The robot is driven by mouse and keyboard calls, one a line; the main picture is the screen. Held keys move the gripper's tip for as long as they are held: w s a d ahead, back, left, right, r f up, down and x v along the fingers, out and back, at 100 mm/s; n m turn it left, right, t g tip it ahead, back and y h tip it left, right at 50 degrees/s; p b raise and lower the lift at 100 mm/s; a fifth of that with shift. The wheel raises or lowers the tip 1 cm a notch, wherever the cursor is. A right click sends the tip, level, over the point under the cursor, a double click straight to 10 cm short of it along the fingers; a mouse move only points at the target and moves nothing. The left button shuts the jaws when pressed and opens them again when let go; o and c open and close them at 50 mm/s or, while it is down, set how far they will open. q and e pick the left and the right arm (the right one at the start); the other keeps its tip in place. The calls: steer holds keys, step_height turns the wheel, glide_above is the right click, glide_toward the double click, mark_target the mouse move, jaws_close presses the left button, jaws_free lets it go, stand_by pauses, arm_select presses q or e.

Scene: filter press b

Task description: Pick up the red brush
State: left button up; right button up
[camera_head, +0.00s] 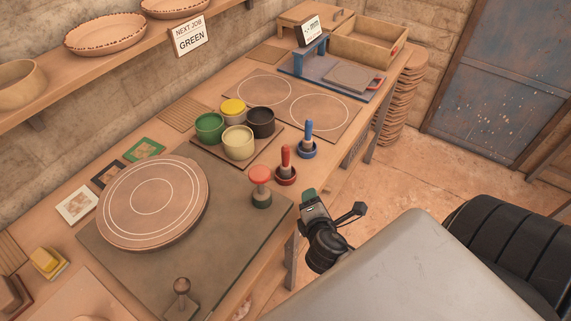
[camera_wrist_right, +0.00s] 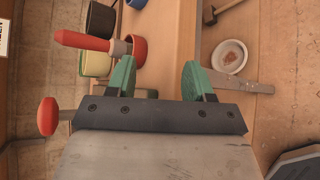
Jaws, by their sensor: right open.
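The red brush (camera_head: 286,155) stands upright, handle up, in a small red cup (camera_head: 287,178) near the front edge of the bench. In the right wrist view the red brush (camera_wrist_right: 82,41) lies at upper left, its lower end in the red cup (camera_wrist_right: 139,48). My right gripper (camera_head: 309,194) is just off the bench's front edge, in front of the red cup and apart from the brush. In the right wrist view its two green fingers (camera_wrist_right: 157,78) are spread with nothing between them. My left gripper is not in view.
A blue brush (camera_head: 308,132) in a blue cup stands right behind the red one. A red-knobbed stamp (camera_head: 260,175) stands to the left. Green, yellow, cream and black pots (camera_head: 239,143) sit behind on a board. A round wheel (camera_head: 153,200) fills the left of the bench.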

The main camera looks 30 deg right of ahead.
mark_target(287, 160)
steer(key=w+r+n+t, duration=0.1)
steer(key=r+n, duration=0.1)
steer(key=r+n+t, duration=0.1)
steer(key=r+n, duration=0.1)
steer(key=n, duration=0.1)
steer(key=w+r+n+t, duration=0.1)
steer(key=r+n+t, duration=0.1)
steer(key=n, duration=0.1)
steer(key=shift+w+d, duration=0.1)
steer(key=shift+w, duration=0.25)
steer(key=n+y, duration=0.1)
steer(key=n, duration=0.1)
steer(key=w+a+n+t, duration=0.1)
steer(key=n, duration=0.2)
steer(key=w+n+y, duration=0.1)
steer(key=n, duration=0.1)
steer(key=shift+a+f+n+t+y, duration=0.1)
steer(key=shift+a+n+t+y, duration=0.05)
steer(key=shift+n+t+y, duration=0.2)
steer(key=shift+n, duration=0.35)
steer(key=p+x, duration=0.1)
steer(key=x, duration=0.4)
steer(key=shift+a, duration=0.15)
steer(key=shift+f+p+x, duration=0.25)
steer(key=shift+x, duration=1.25)
steer(key=shift+f+p+x, duration=0.2)
steer(key=shift+p+x, duration=0.05)
steer(key=shift+x, duration=1.3)
steer(key=shift+a, duration=0.2)
